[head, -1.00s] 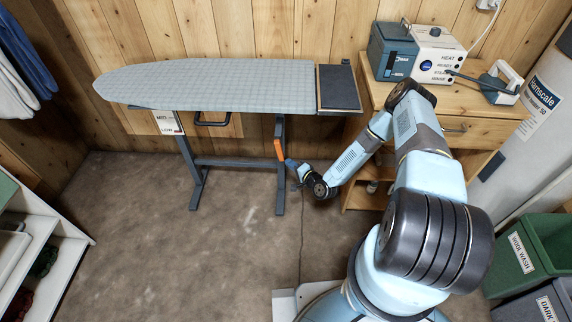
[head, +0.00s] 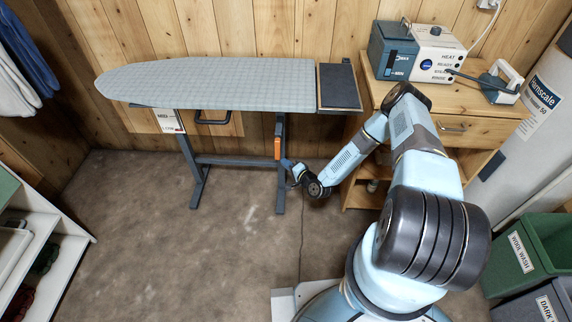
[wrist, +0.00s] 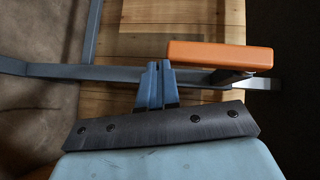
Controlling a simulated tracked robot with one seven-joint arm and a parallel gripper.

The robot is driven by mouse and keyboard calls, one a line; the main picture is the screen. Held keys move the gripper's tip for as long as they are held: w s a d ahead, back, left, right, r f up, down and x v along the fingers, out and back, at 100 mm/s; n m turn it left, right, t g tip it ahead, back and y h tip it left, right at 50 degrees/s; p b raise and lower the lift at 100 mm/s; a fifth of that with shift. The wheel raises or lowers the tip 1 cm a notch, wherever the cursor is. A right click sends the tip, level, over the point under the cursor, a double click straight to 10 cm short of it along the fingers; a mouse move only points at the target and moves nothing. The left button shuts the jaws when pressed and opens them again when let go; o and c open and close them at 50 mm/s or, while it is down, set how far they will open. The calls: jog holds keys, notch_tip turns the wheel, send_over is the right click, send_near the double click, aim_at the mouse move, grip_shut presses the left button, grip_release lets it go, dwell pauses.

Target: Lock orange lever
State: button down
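The orange lever (head: 277,148) is on the right leg of the ironing board (head: 225,88) and stands nearly upright along it. In the wrist view the lever (wrist: 220,56) lies across the upper right, joined to a dark metal arm beneath its right part. My gripper (head: 287,163) is low beside the lever, at its lower right in the head view. In the wrist view its two blue fingers (wrist: 158,66) are together with nothing visible between them. Their tips are by the lever's left end; I cannot tell whether they touch it.
The board's grey leg frame (head: 235,161) crosses behind the lever. A wooden cabinet (head: 455,127) with a steam station (head: 436,50) and iron (head: 503,82) stands to the right. The floor (head: 180,250) at left is clear.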

jog(key=shift+a, duration=0.2)
jog(key=s+d, duration=0.8)
jog(key=d, duration=0.2)
jog(key=shift+s+f, duration=0.2)
jog(key=shift+s, duration=0.15)
jog(key=shift+d, duration=0.1)
